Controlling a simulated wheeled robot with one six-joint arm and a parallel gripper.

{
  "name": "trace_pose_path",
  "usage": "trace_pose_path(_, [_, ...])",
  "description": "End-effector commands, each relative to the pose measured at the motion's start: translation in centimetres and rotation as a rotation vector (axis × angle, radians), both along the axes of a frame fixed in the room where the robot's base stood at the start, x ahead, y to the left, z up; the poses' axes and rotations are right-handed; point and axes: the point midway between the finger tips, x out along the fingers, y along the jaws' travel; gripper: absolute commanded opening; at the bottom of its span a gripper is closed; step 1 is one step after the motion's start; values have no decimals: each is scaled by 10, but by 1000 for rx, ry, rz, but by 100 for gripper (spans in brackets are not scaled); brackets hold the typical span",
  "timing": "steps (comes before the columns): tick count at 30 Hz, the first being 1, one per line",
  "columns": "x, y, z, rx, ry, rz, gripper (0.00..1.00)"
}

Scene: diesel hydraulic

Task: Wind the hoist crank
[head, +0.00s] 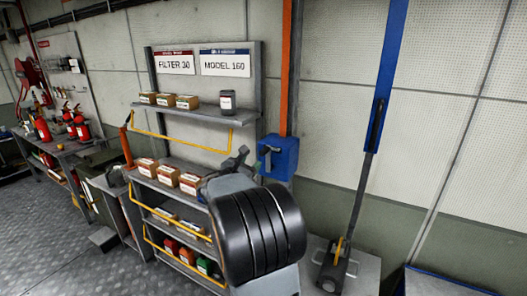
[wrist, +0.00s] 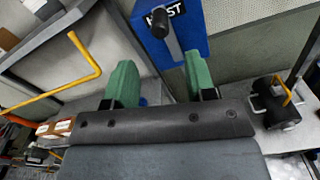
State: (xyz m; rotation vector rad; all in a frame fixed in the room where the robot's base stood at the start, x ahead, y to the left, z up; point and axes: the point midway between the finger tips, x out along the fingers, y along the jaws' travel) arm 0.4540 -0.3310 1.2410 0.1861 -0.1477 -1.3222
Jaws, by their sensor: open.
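The blue hoist box (head: 284,157) is fixed at the foot of an orange post on the wall. Its dark crank (head: 267,160) is on the front face. In the wrist view the blue box (wrist: 188,32) has part of the word HOIST on it, and the crank's black grip (wrist: 159,22) sticks out toward the camera. My gripper (wrist: 160,74) is open and empty. Its green fingers point at the box, with the crank grip beyond them and between their lines in the picture. In the head view my gripper (head: 236,160) is just left of the box, partly hidden by my arm.
A shelf rack (head: 190,111) with boxes and yellow rails (head: 190,142) stands left of the box. A yellow rail (wrist: 85,65) also shows near the left finger in the wrist view.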

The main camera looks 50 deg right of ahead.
Motion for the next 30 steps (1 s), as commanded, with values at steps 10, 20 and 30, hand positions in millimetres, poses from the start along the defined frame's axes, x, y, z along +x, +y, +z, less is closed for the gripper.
trace_pose_path(10, [15, -65, 3, 2, -2, -3, 50])
trace_pose_path(20, [23, -96, 1, 2, -4, -2, 50])
trace_pose_path(30, [25, -100, 0, 2, -4, -1, 50])
